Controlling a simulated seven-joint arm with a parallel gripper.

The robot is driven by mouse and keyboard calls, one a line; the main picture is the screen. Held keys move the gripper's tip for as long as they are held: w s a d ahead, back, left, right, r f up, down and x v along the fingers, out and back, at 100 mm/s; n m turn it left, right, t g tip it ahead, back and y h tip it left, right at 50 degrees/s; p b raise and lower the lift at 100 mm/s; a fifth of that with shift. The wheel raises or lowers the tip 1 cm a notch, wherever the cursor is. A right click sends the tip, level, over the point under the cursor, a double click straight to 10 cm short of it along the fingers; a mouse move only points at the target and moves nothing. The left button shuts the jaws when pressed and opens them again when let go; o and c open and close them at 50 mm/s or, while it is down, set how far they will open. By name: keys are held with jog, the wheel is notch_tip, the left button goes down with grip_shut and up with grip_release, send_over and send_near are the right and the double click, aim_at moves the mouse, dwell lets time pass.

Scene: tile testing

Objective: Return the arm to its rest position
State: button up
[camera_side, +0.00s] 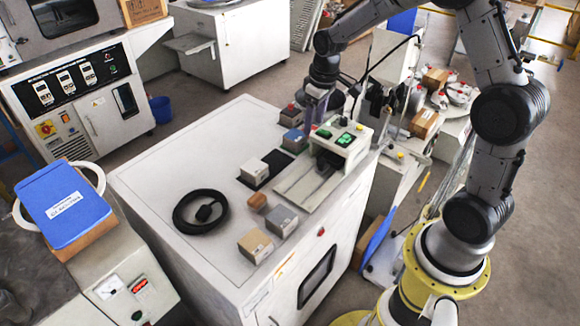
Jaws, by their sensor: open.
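My gripper (311,125) hangs pointing down over the back of the white cabinet top (160,165), just left of the testing device (342,142) with green displays. Its jaws are open, though the fingers are small and partly blurred into the things behind them. A blue-topped tile block (294,140) sits just left of and below the fingers. A dark block with a reddish top item (291,116) is behind it. I cannot tell whether the fingers touch either one. My arm arches from the yellow-ringed base at lower right to the gripper.
A grey block (254,171) sits on a black pad. A brown block (257,201), a grey block (282,220) and a beige block (256,244) stand near the front edge. The cabinet top's left part is clear. A cluttered bench (425,122) stands right.

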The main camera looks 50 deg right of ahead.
jog(key=s+a+r+t, duration=0.1)
jog(key=s+a+r, duration=0.2)
jog(key=s+r, duration=0.15)
jog(key=s+a+r+n+t, duration=0.1)
jog(key=s+a+r+t, duration=0.15)
jog(key=r, duration=0.35)
jog(key=s+a+r, duration=0.3)
jog(key=s+r, duration=0.1)
jog(key=r, duration=0.2)
jog(key=s+a+f+m, duration=0.1)
jog(key=s, duration=0.6)
jog(key=s+a+f, duration=0.1)
jog(key=s+f, duration=0.1)
jog(key=s, duration=0.5)
jog(key=shift+s+a+m, duration=0.15)
jog(key=shift+a+m, duration=0.15)
jog(key=shift+m, duration=0.1)
